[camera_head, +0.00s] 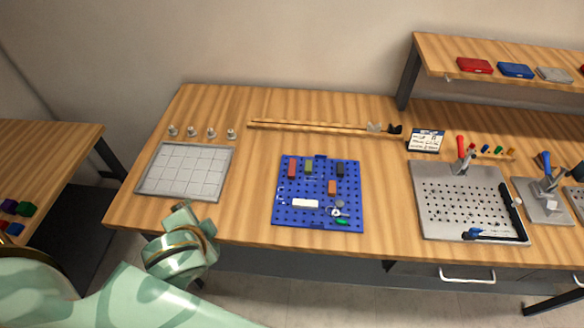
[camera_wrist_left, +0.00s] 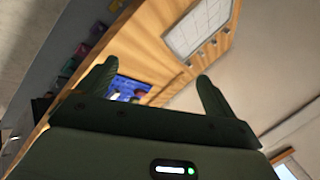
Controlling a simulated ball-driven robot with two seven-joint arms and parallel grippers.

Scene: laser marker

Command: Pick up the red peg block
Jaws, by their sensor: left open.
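The red peg block (camera_head: 292,169) stands at the upper left of the blue pegboard (camera_head: 318,213) on the wooden table. A green block (camera_head: 309,167), a black block (camera_head: 340,170) and an orange-brown block (camera_head: 332,187) are on the same board. My left arm comes in from the lower left, its wrist in front of the table edge, left of the board. My left gripper (camera_wrist_left: 155,70) is open in the left wrist view, with nothing between its fingers. The pegboard (camera_wrist_left: 127,88) shows small beyond the fingers, and the red block cannot be made out there. My right gripper is not in view.
A grid tray (camera_head: 187,170) lies left of the board, with several small metal pieces behind it. A wooden rail (camera_head: 310,127) runs along the back. A grey perforated plate (camera_head: 465,205) with a clamp is at right. Bare tabletop surrounds the pegboard.

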